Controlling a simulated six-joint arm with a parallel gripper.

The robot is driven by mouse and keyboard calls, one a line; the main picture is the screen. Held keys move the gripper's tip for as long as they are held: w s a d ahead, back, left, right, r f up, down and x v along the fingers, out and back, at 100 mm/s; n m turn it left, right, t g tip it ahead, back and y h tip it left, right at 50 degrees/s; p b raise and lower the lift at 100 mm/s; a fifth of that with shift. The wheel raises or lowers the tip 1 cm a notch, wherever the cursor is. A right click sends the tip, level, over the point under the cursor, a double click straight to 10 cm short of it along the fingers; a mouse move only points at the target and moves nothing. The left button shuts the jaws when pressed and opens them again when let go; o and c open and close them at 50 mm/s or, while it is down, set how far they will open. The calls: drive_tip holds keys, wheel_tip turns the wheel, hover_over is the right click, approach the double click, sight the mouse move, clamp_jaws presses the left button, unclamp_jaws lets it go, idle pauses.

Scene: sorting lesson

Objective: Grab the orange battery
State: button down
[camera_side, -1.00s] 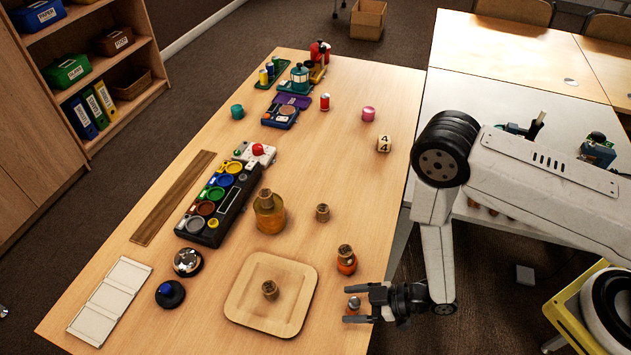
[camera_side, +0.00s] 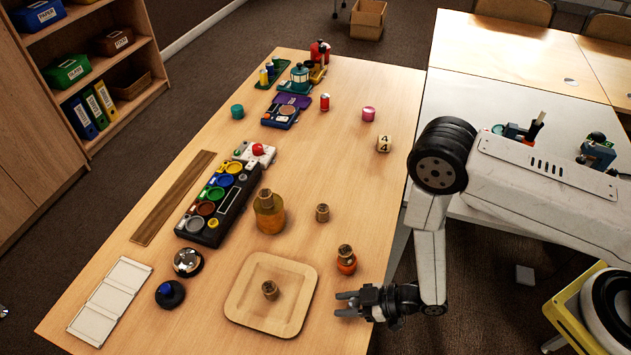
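My gripper (camera_side: 343,304) is low at the right front edge of the table, fingers pointing left. A narrow gap shows between its fingertips. I see no object clearly in the gap; the fingers and the gripper body may hide a small thing, so I cannot tell what it holds. I cannot make out a battery that is clearly orange. A small red cylinder with a light top (camera_side: 325,102) stands far back on the table. Green, yellow and blue cylinders (camera_side: 269,71) stand on a green tray at the back.
A larger amber bottle (camera_side: 270,215) and a black sorting panel (camera_side: 207,232) are further left.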

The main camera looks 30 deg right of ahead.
idle(0.4)
wheel_tip(320, 180, up, 10)
idle(0.8)
idle(0.8)
